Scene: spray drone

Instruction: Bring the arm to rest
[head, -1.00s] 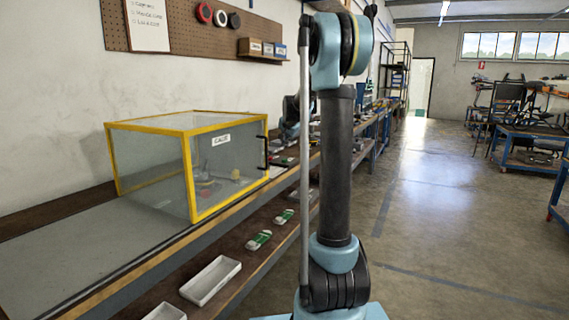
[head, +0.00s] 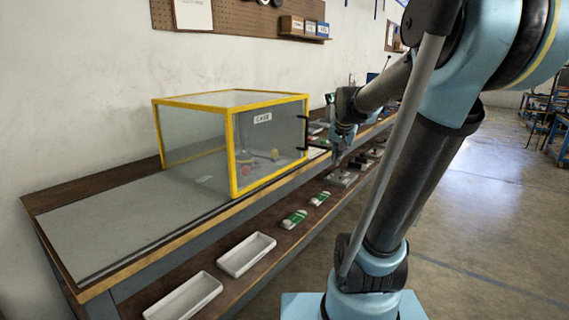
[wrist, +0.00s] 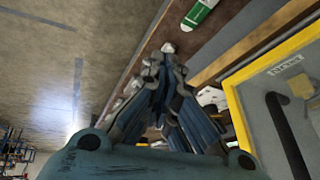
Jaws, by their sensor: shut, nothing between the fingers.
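My gripper (head: 337,158) hangs at the end of my bent arm, past the handle side of the yellow-framed clear case, and looks small and dark in the head view. In the wrist view my gripper (wrist: 160,62) has its fingers drawn together with nothing between them. My arm leans to the right and reaches back over toward the bench. The bench edge and lower shelf lie beyond the fingers in the wrist view. I cannot tell the exact gap between the fingertips and the bench.
The yellow-framed case (head: 232,150) stands on the bench (head: 110,215); its frame (wrist: 238,115) is close on the right in the wrist view. White trays (head: 246,254) and green-and-white items (head: 293,219) lie on the lower shelf. Open floor (head: 490,230) lies to the right.

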